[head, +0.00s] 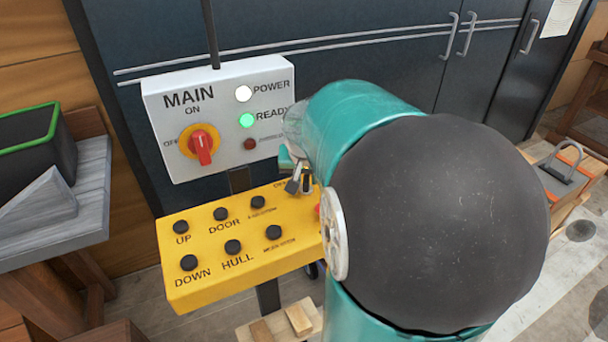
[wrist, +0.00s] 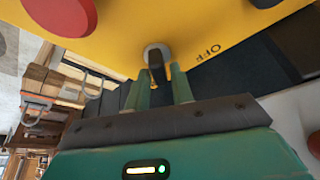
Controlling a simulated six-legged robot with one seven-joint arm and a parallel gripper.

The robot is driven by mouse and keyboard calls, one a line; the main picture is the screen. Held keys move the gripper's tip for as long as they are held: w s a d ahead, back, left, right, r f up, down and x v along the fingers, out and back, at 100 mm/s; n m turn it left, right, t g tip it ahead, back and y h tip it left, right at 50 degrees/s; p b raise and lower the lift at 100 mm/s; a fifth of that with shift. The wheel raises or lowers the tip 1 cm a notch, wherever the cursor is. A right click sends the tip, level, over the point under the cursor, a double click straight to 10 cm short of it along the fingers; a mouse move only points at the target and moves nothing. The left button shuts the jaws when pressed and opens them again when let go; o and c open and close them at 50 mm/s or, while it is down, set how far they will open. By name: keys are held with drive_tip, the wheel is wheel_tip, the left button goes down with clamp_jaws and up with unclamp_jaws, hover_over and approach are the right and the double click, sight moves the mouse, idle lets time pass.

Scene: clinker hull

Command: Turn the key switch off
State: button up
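The key switch (wrist: 157,55) sits on the yellow control box (head: 190,288), with a silver collar and a dark key standing out of it. An OFF label is printed beside it in the wrist view. My gripper (wrist: 160,80) has its two teal fingers on either side of the key, with a narrow gap showing by the right finger. It looks open around the key; contact is not clear. In the head view my arm hides most of the box's right end, and my gripper (head: 297,178) shows only partly there.
Black buttons (head: 233,247) marked UP, DOWN, DOOR and HULL cover the box's left part. A red button (wrist: 60,14) is near the key. Behind stands a MAIN panel (head: 215,85) with a red rotary switch (head: 202,146) and lit POWER and READY lamps.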

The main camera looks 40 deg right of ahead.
clamp_jaws()
drive_tip(key=shift+n, duration=0.4)
drive_tip(key=n+y, duration=0.1)
drive_tip(key=n, duration=0.1)
drive_tip(key=n+t+y, duration=0.1)
drive_tip(key=n, duration=0.2)
drive_tip(key=n+y, duration=0.1)
drive_tip(key=n, duration=0.2)
drive_tip(key=n+y, duration=0.1)
drive_tip(key=n, duration=0.2)
drive_tip(key=shift+d, duration=0.1)
idle(0.4)
drive_tip(key=shift+o, duration=1.9)
unclamp_jaws()
